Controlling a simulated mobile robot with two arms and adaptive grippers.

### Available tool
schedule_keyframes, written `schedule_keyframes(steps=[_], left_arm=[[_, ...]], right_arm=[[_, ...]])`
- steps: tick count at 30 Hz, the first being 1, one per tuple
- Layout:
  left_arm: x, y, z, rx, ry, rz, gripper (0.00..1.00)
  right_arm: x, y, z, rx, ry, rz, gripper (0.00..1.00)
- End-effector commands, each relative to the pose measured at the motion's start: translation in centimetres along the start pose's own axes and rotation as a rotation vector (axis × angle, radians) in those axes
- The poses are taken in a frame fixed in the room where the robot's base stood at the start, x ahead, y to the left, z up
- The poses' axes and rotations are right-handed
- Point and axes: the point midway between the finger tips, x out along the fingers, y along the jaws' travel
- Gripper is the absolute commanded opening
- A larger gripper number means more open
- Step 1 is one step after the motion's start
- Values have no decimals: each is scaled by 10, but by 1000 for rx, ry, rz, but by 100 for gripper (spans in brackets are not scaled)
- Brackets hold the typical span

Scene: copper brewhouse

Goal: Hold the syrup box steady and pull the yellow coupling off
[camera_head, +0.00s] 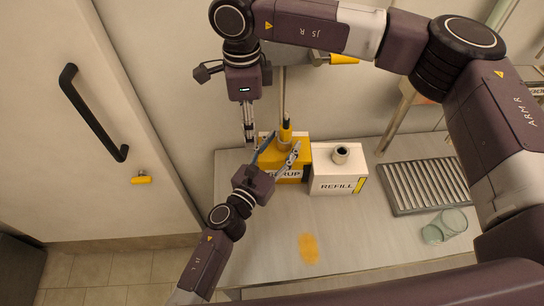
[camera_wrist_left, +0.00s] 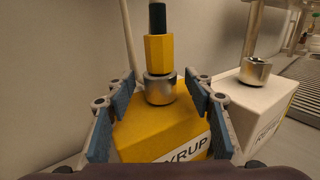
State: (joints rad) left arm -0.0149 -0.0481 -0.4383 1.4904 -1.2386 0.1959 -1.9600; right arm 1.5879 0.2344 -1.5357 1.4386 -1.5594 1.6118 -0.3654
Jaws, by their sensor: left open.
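The yellow syrup box (camera_head: 291,178) stands on the counter near the wall; its label is partly hidden by my left gripper. The yellow coupling (camera_head: 285,134) is upright on top of the box, with a dark hose piece above it. In the left wrist view the coupling (camera_wrist_left: 158,50) sits on a metal neck on the syrup box (camera_wrist_left: 160,125). My left gripper (camera_head: 281,143) is open, its blue-padded fingers either side of the box's upper part, with visible gaps. My right gripper (camera_head: 249,143) points down just left of the box; its finger gap cannot be made out.
A white refill box (camera_head: 338,182) stands close to the right of the syrup box. Further right are a metal drain grate (camera_head: 424,186) and clear glasses (camera_head: 454,221). An orange spill (camera_head: 309,248) marks the counter front. A door with a black handle (camera_head: 92,112) is at left.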

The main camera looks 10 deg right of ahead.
Motion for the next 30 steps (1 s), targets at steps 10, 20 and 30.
schedule_keyframes(steps=[10, 20, 30], left_arm=[[25, 0, 0, 0, 0, 0, 49], [25, 0, 0, 0, 0, 0, 36], [25, 0, 0, 0, 1, 0, 0]], right_arm=[[0, 0, 0, 0, 0, 0, 44], [0, 0, 0, 0, 0, 0, 44], [0, 0, 0, 0, 0, 0, 44]])
